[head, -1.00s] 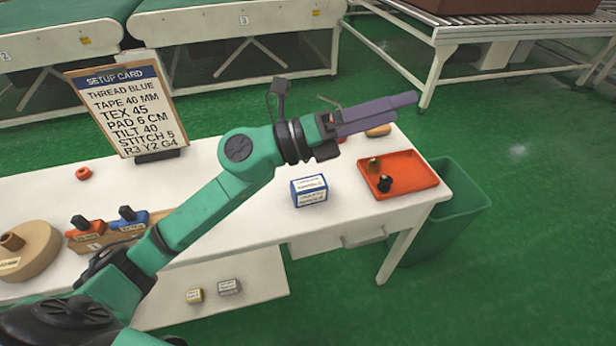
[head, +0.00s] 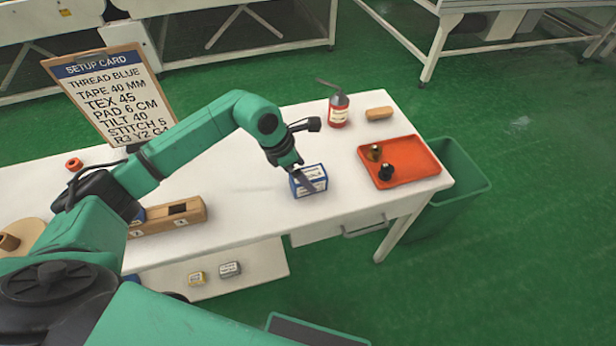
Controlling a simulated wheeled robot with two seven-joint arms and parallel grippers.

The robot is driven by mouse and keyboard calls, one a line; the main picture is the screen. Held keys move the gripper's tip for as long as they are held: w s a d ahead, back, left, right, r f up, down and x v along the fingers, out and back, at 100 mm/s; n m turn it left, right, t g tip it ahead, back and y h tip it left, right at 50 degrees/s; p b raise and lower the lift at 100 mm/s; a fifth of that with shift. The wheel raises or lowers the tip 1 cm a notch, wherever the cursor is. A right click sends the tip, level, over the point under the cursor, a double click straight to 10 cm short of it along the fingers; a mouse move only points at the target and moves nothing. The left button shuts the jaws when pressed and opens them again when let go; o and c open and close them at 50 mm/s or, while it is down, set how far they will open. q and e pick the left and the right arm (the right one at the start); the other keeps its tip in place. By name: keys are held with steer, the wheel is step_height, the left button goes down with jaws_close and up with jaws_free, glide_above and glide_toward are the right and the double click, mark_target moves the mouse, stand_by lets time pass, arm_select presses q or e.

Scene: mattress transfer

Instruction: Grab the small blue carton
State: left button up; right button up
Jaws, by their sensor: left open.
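The small blue carton (head: 318,185), with white printed labels, stands on the white table in the head view, left of the orange tray. My left gripper (head: 305,182) points down at the carton, its dark fingers overlapping the carton's left and middle part in the picture. The jaws are open; one finger shows clearly and the other is hard to make out. I cannot tell whether the fingers touch the carton. My right gripper is not in view.
The orange tray (head: 418,160) holds two small spools. A red oil can (head: 338,112) and a tan block (head: 379,113) stand behind the carton. A wooden rack (head: 190,213) and setup card (head: 108,95) are to the left. A green bin (head: 468,178) stands beyond the right edge.

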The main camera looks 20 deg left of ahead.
arm_select(q)
steer(key=x, duration=0.3)
steer(key=shift+s+d+f, duration=0.1)
steer(key=shift+f, duration=0.05)
jaws_close()
